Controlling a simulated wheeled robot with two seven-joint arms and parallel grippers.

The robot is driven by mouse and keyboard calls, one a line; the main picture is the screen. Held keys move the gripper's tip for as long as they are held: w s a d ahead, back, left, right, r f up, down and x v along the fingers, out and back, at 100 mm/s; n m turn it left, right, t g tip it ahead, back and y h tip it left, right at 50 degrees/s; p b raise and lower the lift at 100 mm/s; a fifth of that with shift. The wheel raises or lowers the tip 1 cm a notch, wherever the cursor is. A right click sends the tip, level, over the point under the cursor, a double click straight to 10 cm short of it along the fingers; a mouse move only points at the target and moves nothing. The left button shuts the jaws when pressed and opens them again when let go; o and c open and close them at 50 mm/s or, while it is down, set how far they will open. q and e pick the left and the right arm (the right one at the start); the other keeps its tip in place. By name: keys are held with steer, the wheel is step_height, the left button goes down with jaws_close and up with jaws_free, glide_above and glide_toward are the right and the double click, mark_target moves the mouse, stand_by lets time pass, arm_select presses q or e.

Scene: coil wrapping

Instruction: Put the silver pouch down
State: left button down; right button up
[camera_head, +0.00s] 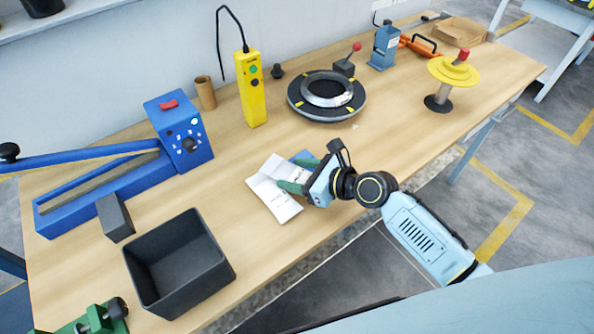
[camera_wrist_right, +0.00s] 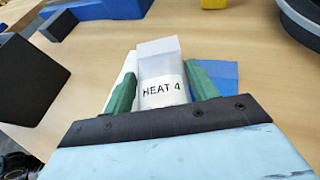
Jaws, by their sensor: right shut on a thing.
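The silver pouch (camera_wrist_right: 160,72), a pale packet marked "HEAT 4", is between the green fingers of my right gripper (camera_wrist_right: 163,80) in the right wrist view. My right gripper (camera_head: 289,174) is shut on it, low over the middle of the table in the head view. There the pouch (camera_head: 275,170) shows as a pale shape by the fingers, overlapping a white printed piece (camera_head: 286,207). I cannot tell whether the pouch touches the table. My left gripper is not in view.
A dark open bin (camera_head: 212,243) stands front left, near a blue lever machine (camera_head: 180,130). A black ring-shaped device (camera_head: 355,107) and a yellow box (camera_head: 250,90) stand behind. A blue flat piece (camera_wrist_right: 215,75) lies beside the gripper.

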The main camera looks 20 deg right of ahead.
steer(key=o, duration=1)
steer(key=shift+r, duration=0.1)
steer(key=shift+r, duration=0.35)
steer(key=p+v, duration=0.1)
steer(key=v, duration=1.1)
steer(key=shift+p, duration=0.3)
steer(key=shift+r, duration=0.15)
